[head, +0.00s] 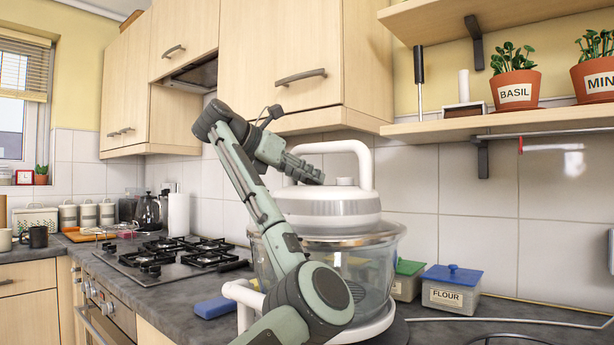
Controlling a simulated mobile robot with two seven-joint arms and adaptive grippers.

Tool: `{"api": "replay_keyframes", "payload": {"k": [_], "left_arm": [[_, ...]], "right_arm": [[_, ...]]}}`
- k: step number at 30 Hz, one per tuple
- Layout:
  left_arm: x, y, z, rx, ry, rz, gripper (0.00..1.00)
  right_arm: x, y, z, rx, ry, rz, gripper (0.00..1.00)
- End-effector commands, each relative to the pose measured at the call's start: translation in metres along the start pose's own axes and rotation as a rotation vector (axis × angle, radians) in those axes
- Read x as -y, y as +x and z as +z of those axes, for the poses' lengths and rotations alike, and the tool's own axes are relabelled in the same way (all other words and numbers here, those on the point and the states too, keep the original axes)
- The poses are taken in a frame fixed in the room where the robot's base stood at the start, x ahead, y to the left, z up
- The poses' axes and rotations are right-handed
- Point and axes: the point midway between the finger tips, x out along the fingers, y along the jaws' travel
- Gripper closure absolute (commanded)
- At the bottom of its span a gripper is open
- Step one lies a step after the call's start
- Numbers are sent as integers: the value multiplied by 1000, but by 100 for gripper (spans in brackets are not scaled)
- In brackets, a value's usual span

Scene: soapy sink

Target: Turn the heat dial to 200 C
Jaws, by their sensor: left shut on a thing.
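A counter-top cooker stands in the middle, with a round white and grey lid (325,207) on a clear glass bowl (368,266). A white arched handle (366,165) rises over the lid. My left gripper (316,177) reaches in from above left, its fingers low over the lid top under the handle. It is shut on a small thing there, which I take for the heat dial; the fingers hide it. A small white knob (345,181) shows just right of the fingertips. The dial's marks and pointer cannot be read. My right gripper is out of view.
A blue-lidded flour tin (451,289) and a green-lidded tin (408,279) stand right of the bowl. A blue sponge (215,307) lies to its left, before the gas hob (177,256). A wall cupboard (280,60) hangs above. The counter at right has a cable.

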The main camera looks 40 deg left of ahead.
Motion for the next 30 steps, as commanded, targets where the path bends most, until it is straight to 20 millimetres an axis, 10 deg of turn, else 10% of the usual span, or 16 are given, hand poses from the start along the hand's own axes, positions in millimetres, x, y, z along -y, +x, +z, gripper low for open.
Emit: {"api": "replay_keyframes", "payload": {"k": [14,15,16,30], "left_arm": [[0,0,0,1,7,-15,97],[0,0,0,1,7,-15,64],[0,0,0,1,7,-15,61],[-1,0,0,0,5,-12,59]], "right_arm": [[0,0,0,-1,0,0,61],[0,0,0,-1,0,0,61],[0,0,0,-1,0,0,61],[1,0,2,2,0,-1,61]]}}
